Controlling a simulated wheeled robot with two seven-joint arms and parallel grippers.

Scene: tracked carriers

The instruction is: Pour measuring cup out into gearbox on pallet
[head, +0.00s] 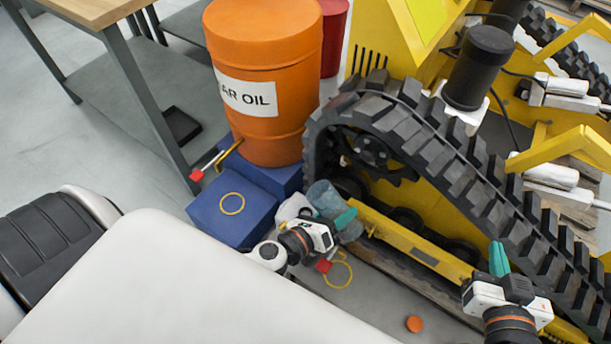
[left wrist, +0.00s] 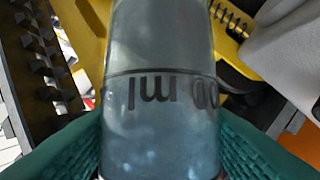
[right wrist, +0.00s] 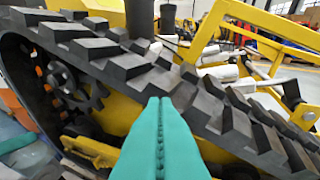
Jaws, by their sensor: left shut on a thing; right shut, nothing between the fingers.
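The measuring cup (head: 323,197) is a clear grey-blue cylinder beside the lower front of the black track. My left gripper (head: 340,222) is shut on it. In the left wrist view the cup (left wrist: 160,90) fills the middle between the teal fingers, with "ml" print appearing upside down. A bluish content seems to show through its wall; its level is unclear. My right gripper (head: 498,258) is shut and empty by the track's right part; its teal fingertips also meet in the right wrist view (right wrist: 160,110). I cannot make out the gearbox or its pallet with certainty.
A yellow tracked machine (head: 405,70) with a black track (head: 440,150) fills the right. An orange oil drum (head: 262,100) stands on blue boxes (head: 232,190). A wood-topped table (head: 95,12) is at left. An orange disc (head: 414,323) and a yellow ring (head: 338,283) lie low near the grippers.

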